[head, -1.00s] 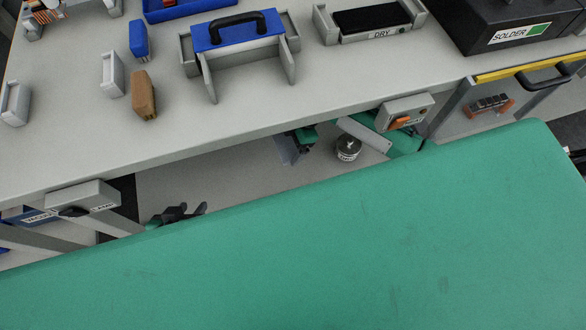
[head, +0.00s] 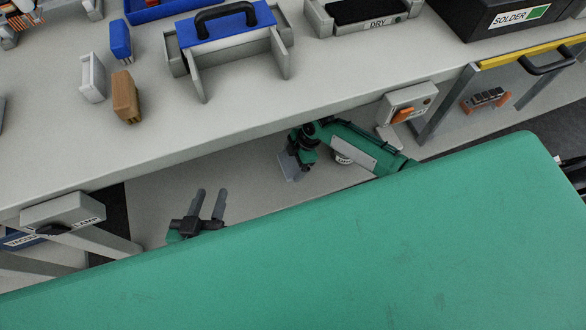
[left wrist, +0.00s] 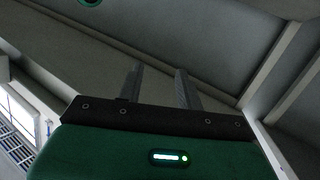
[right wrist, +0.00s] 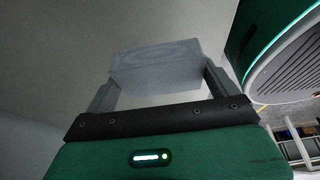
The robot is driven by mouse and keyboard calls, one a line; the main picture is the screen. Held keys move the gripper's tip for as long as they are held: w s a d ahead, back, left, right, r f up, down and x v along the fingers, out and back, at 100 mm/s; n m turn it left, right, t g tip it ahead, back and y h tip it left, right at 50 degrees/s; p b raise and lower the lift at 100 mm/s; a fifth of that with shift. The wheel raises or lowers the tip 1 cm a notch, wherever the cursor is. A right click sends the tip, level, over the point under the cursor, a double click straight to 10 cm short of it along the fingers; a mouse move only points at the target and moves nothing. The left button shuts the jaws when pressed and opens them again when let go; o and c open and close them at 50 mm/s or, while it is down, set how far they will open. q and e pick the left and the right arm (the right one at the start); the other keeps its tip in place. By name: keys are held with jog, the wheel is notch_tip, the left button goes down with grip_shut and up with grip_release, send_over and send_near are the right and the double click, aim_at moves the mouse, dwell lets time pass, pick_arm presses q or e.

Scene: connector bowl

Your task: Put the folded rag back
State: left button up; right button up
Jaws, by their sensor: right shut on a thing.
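The folded rag (right wrist: 155,65) is a grey flat block in the right wrist view, held between the fingers of my right gripper (right wrist: 160,85). In the head view my right gripper (head: 298,158) is low, below the bench's front edge, and the pale grey rag (head: 289,168) shows at its fingers. My left gripper (head: 208,204) is also below the bench edge, to the left. Its two fingers stand apart with nothing between them, as the left wrist view also shows (left wrist: 159,72).
The bench (head: 150,140) carries a blue-topped caddy (head: 228,28), a DRY tray (head: 365,25), a black SOLDER box (head: 500,20), and brown (head: 126,98), blue (head: 121,42) and grey (head: 92,78) blocks. Switch boxes (head: 408,105) (head: 62,212) jut from its front.

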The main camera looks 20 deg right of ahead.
aim_at(293, 168)
notch_tip(293, 168, down, 4)
jog(key=shift+f+b, duration=0.25)
jog(key=shift+b, duration=0.4)
pick_arm(q)
jog(key=w+a+r+t, duration=0.1)
jog(key=w+r+t, duration=0.2)
jog(key=r, duration=0.4)
jog(key=shift+w+a+t, duration=0.2)
jog(key=shift+a+t, duration=0.15)
jog(key=shift+t, duration=0.35)
pick_arm(e)
jog(key=shift+f, duration=0.15)
jog(key=shift+f, duration=0.1)
jog(key=o, duration=0.7)
pick_arm(q)
jog(key=shift+w+a+r, duration=0.1)
jog(key=shift+r, duration=0.15)
